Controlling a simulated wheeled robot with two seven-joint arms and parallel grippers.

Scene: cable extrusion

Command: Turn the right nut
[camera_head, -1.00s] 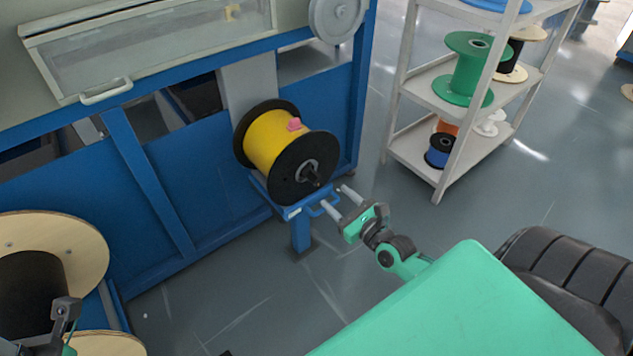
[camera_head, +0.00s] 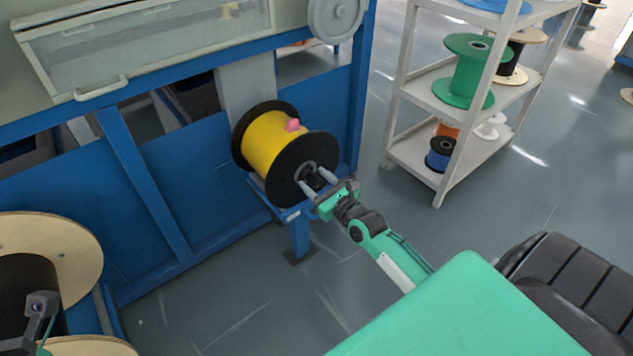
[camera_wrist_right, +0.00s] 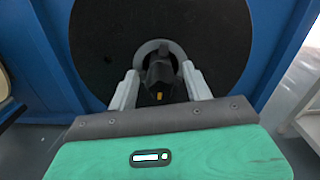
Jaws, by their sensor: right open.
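The right nut is the dark nut (camera_wrist_right: 160,74) at the hub of the yellow cable spool (camera_head: 268,138), on the spool's outer black flange (camera_head: 282,180). In the right wrist view it has a small yellow mark. My right gripper (camera_head: 313,180) is open at the hub. In the right wrist view its two grey fingers (camera_wrist_right: 160,82) stand on either side of the nut, with gaps visible. I cannot tell how deep they reach around it. Part of my left arm's end (camera_head: 40,305) shows at the lower left; its jaws are unclear.
The spool rests at a blue stand (camera_head: 299,238) against the blue machine frame (camera_head: 205,165). A white shelf (camera_head: 418,163) with spools stands to the right. A large wooden reel (camera_head: 70,235) is at the lower left. Floor lies open between.

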